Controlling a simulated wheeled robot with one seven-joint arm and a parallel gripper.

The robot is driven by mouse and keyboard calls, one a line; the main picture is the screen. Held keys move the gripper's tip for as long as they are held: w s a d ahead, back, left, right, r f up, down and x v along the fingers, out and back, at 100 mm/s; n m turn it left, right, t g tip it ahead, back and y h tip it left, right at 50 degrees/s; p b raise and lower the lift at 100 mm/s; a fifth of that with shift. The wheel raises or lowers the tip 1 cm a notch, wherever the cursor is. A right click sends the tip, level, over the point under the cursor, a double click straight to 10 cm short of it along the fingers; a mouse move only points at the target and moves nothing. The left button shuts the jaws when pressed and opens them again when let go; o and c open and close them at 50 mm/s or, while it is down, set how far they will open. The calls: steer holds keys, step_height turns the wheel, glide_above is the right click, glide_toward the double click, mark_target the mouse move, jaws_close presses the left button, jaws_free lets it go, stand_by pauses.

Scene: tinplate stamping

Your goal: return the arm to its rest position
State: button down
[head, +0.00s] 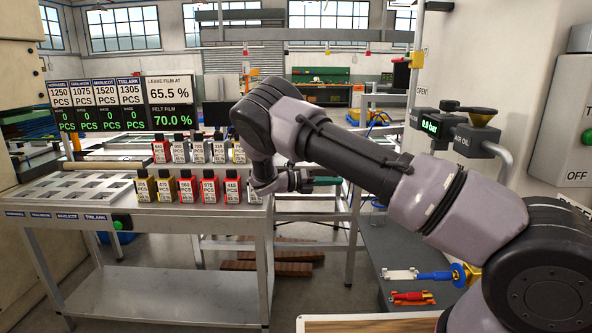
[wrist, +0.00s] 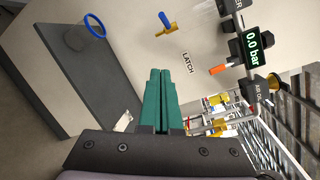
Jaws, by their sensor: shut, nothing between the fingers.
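My arm reaches from the right side of the head view across to the middle, bent at the elbow. My gripper (head: 308,181) is at its end, to the right of the bottles on the metal table and apart from them. In the wrist view my gripper (wrist: 160,75) shows two teal fingers pressed together with nothing between them. It points towards a pale panel marked LATCH (wrist: 187,64).
The metal table (head: 180,222) at left carries two rows of labelled bottles and a slotted tray (head: 70,188). A grey bench (head: 385,262) at right holds a blue-handled tool (head: 432,275) and a red one (head: 412,296). A gauge reading 0.0 bar (wrist: 258,41) stands near the panel.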

steer(key=s+d+r+m+g+y, duration=0.4)
steer(key=s+d+r+m+y, duration=1)
steer(key=m, duration=0.4)
steer(key=s+a+r+m+t+y, duration=0.15)
steer(key=s+r+m+t, duration=0.25)
steer(key=s+r+m, duration=0.45)
steer(key=s+r+m+t+y, duration=0.35)
steer(key=s+r+m, duration=0.25)
steer(key=s+m, duration=0.5)
steer(key=w+f+m+y, duration=0.1)
steer(key=w+f+m, duration=0.25)
steer(key=w, duration=0.45)
steer(key=w+f+m+y, duration=0.1)
steer(key=w+f+m, duration=0.25)
steer(key=w, duration=0.45)
steer(key=w+d+f+m+h, duration=0.4)
steer(key=w+f, duration=0.5)
steer(key=w, duration=0.3)
steer(key=w+d+f+m+t+h, duration=0.1)
steer(key=w+d+f+m+h, duration=0.3)
steer(key=w, duration=0.8)
steer(key=shift+d+f+m, duration=1.15)
steer(key=shift+d+f, duration=0.5)
steer(key=shift+f, duration=0.75)
